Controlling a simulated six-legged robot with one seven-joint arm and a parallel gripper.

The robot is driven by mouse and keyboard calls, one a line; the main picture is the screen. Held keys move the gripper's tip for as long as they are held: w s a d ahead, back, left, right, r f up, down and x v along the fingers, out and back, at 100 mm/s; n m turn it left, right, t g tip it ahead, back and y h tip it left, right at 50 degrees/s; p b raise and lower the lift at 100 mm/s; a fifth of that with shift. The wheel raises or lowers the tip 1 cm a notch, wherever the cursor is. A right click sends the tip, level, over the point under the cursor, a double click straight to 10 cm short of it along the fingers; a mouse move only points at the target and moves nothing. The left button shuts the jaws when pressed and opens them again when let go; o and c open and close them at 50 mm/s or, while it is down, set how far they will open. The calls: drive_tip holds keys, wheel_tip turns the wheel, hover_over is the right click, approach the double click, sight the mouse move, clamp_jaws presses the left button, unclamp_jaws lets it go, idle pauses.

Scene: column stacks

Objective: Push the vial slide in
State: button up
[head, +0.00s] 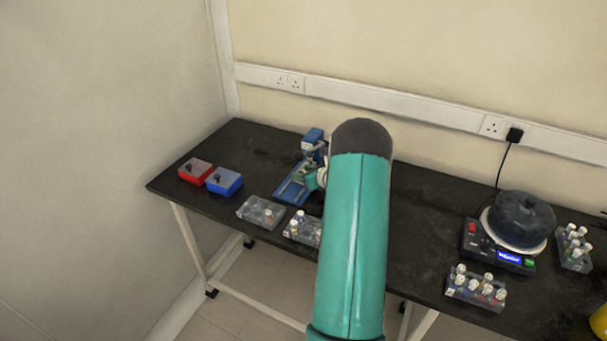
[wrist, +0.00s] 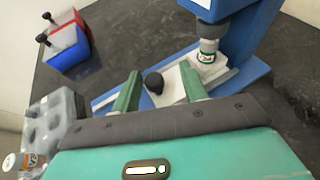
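The blue press (head: 291,188) stands on the black bench, and its base and column also show in the wrist view (wrist: 240,30). A pale metal vial slide (wrist: 172,88) with a black knob (wrist: 153,83) lies on the press base. A small vial with a green band (wrist: 206,57) sits at the slide's far end, below the grey press head. My gripper (wrist: 161,82) is open, its two green fingers apart on either side of the knob. I cannot tell whether either finger touches it. In the head view my arm partly covers the gripper and press.
Red (head: 195,171) and blue (head: 224,181) boxes stand left of the press. A hotplate with a dark round bowl (head: 522,219) and more vial racks (head: 476,289) stand at the right.

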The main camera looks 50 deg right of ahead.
drive_tip(key=shift+s+a+r, duration=0.2)
drive_tip(key=shift+s, duration=0.15)
drive_tip(key=v, duration=1.3)
drive_tip(key=shift+s, duration=0.15)
